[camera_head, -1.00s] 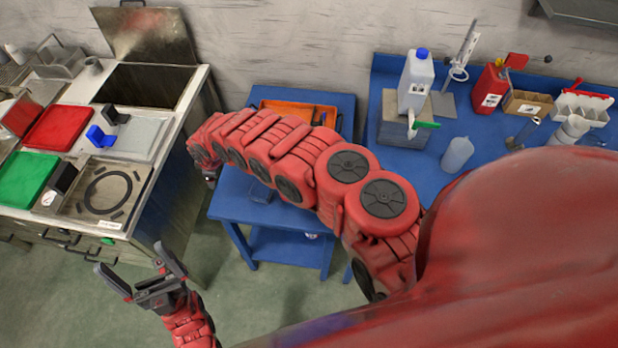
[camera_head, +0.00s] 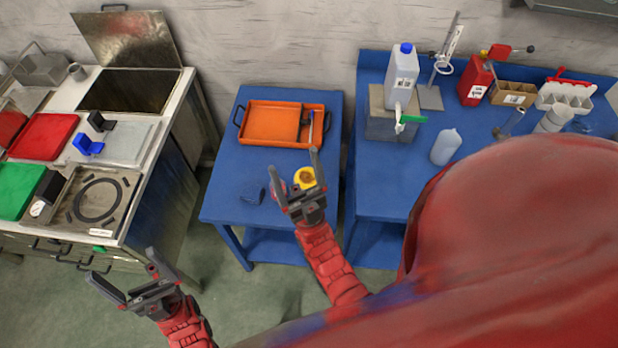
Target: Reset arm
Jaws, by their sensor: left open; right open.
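My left gripper (camera_head: 124,268) is open and empty at the lower left, above the green floor in front of the metal workbench. My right gripper (camera_head: 294,168) is open, with its fingers pointing up, over the front part of the small blue table (camera_head: 230,180). A yellow round object (camera_head: 306,177) shows just behind and between its fingers. I cannot tell whether they touch. A small dark block (camera_head: 254,194) lies on the table just left of my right gripper.
An orange tray (camera_head: 265,124) sits at the back of the small blue table. The metal workbench (camera_head: 150,185) with red and green boards stands at the left. A second blue table (camera_head: 380,205) at the right holds a white jug (camera_head: 402,75) and several other items.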

